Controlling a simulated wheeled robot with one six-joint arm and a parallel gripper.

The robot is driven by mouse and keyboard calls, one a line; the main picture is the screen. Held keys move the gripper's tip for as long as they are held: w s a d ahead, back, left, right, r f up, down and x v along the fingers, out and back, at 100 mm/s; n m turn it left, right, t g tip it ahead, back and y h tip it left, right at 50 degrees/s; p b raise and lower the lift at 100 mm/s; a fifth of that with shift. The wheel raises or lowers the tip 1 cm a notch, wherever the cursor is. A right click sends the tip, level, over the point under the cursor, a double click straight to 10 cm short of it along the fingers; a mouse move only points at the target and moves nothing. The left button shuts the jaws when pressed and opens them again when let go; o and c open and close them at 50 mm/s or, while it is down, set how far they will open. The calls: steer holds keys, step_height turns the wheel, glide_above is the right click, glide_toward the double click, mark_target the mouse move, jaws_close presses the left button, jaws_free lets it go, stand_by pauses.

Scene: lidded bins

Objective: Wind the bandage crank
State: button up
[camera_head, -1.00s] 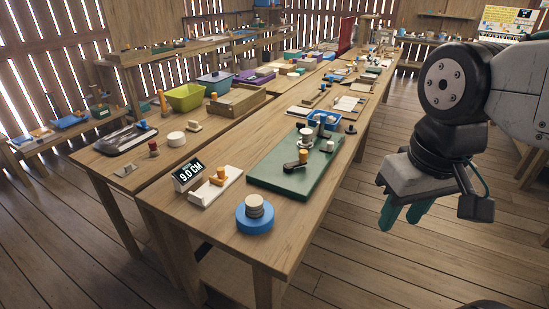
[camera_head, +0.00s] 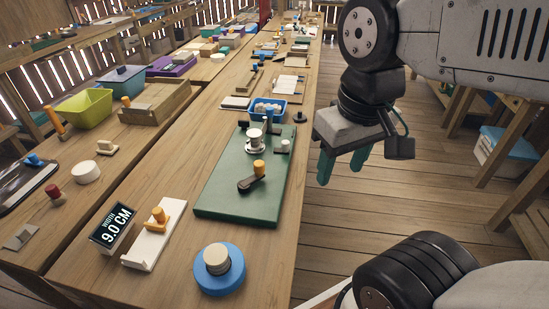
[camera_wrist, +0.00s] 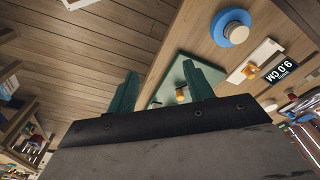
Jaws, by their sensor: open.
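A green board (camera_head: 240,201) lies on the long table. On it is a black crank with an orange knob (camera_head: 259,168), and behind that a pale spool on a round silver base (camera_head: 254,143). My gripper (camera_head: 342,168) is to the right of the board, beyond the table's edge, open and empty with its green fingers pointing down. In the wrist view the open fingers (camera_wrist: 165,88) show with the board (camera_wrist: 160,91) and the orange knob (camera_wrist: 181,95) behind and between them. A rolled beige bandage on a blue disc (camera_head: 219,268) stands at the near table edge.
A sign reading 9.0 CM (camera_head: 112,226) stands beside a white block with an orange slider (camera_head: 155,235). A blue tray (camera_head: 267,110) with pale items sits behind the board.

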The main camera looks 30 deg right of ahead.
steer(key=w, duration=0.9)
steer(key=g, duration=0.1)
glide_above(259, 163)
step_height(259, 163, down, 15)
steer(key=shift+f, duration=0.15)
step_height(259, 163, down, 8)
steer(key=shift+r, duration=0.1)
jaws_close()
steer(key=w+n, duration=0.1)
steer(key=n, duration=0.1)
steer(key=w+a+n, duration=0.1)
steer(key=n, duration=0.2)
steer(key=shift+w+a+n, duration=0.15)
steer(key=shift+w+n, duration=0.05)
steer(key=shift+n, duration=0.1)
